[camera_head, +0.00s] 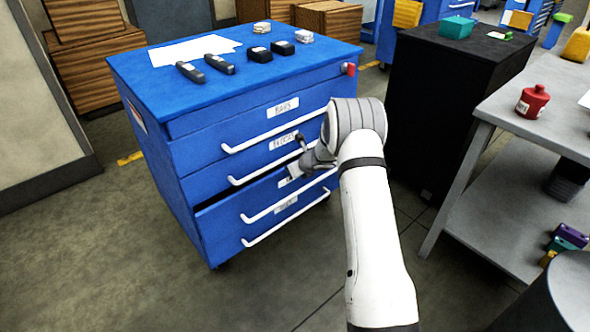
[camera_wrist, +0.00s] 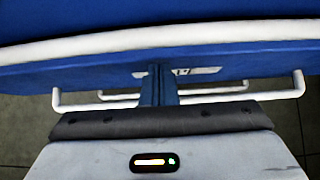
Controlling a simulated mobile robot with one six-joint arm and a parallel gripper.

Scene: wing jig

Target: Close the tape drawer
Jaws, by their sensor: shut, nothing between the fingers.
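A blue drawer cabinet (camera_head: 185,160) with white bar handles stands left of my arm in the head view. Its third drawer from the top (camera_head: 228,217) is pulled out a little, with a dark gap above its front. That drawer's label is partly hidden by my gripper and unreadable, so I cannot confirm it is the tape drawer. My gripper (camera_head: 297,171) is shut and empty in front of that drawer's right half. In the wrist view the fingers (camera_wrist: 159,86) point at a blue drawer front (camera_wrist: 105,74), overlapping its white label. I cannot tell whether they touch it.
Small dark tools, light blocks and white papers (camera_head: 195,50) lie on the cabinet top. A black cabinet (camera_head: 440,85) stands behind my arm. A grey bench (camera_head: 510,105) with a red container (camera_head: 532,101) is at right. Open floor (camera_head: 110,250) lies at front left.

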